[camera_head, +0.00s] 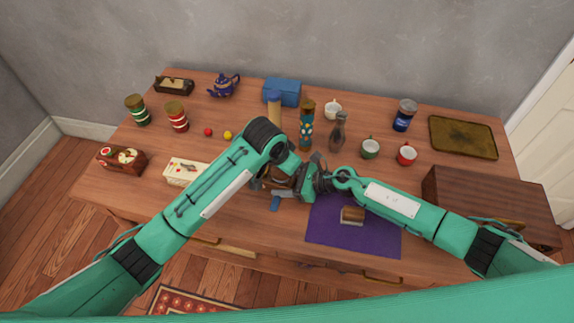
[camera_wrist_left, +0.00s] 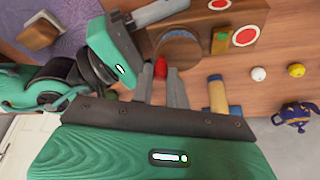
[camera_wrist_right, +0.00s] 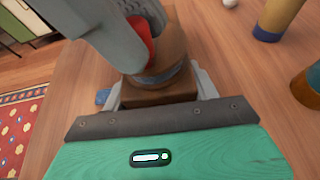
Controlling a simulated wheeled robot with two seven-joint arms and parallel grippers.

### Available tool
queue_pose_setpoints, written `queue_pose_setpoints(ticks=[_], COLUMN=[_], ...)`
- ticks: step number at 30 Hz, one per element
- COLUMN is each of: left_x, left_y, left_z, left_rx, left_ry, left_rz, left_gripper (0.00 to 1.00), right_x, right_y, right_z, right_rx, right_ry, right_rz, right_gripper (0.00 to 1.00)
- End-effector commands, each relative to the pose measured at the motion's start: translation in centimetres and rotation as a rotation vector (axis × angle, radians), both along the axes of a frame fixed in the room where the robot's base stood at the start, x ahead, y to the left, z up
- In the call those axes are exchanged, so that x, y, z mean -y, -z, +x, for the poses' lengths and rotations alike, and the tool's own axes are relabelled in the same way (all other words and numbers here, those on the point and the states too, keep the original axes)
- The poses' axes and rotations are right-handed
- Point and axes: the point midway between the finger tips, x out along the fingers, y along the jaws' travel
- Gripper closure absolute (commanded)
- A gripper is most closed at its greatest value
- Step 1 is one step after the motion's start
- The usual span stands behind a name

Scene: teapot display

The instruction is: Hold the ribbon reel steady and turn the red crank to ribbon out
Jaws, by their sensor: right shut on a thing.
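The ribbon reel is a small brown wooden spool on a block base; in the head view (camera_head: 278,182) my arms partly cover it. A blue ribbon (camera_head: 275,203) shows at its front. My right gripper (camera_wrist_right: 158,98) is shut on the reel's wooden base (camera_wrist_right: 155,92), fingers at both sides. The red crank (camera_wrist_right: 142,38) shows beside the spool in the right wrist view. In the left wrist view the crank's red end (camera_wrist_left: 160,68) lies between the parted fingers of my left gripper (camera_wrist_left: 160,80). Whether they touch it I cannot tell. The left gripper is mostly hidden in the head view.
A purple mat (camera_head: 325,232) with a small wooden block (camera_head: 352,214) lies to the right. A cream box (camera_head: 183,172) stands left. Bottles, cups and a blue box (camera_head: 282,91) stand behind the reel. A wooden chest (camera_head: 485,205) takes the right side.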

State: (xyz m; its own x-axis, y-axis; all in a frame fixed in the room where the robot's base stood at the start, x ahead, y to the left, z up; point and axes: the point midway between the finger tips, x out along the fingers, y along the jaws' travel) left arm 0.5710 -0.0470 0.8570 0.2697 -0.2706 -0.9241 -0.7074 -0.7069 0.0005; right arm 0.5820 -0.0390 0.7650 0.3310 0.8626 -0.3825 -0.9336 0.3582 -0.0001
Motion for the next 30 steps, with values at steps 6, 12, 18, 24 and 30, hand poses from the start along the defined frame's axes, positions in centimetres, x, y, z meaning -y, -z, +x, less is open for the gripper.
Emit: queue_pose_setpoints(ticks=[6, 12, 18, 24, 30], left_x=[0.0, 0.0, -0.7, -1.9, -2.8], left_y=[0.0, -0.2, -2.6, -6.7, -9.8], left_z=[0.0, 0.0, -0.6, -1.8, -2.7], left_rx=[0.000, 0.001, 0.004, 0.005, 0.003], left_ry=[0.001, 0.001, 0.001, 0.001, 0.001], left_rz=[0.000, 0.000, -0.002, -0.002, -0.001], left_gripper=[0.63, 0.63, 0.63, 0.63, 0.63], right_x=[0.0, 0.0, 0.0, 0.0, 0.0], right_y=[0.0, 0.0, 0.0, 0.0, 0.0], right_z=[0.0, 0.0, 0.0, 0.0, 0.0], right_rx=[-0.001, -0.001, -0.001, -0.001, -0.001], right_ry=[-0.001, -0.001, -0.001, -0.001, -0.001], right_rz=[0.000, 0.000, 0.000, 0.000, 0.000], right_gripper=[0.74, 0.74, 0.74, 0.74, 0.74])
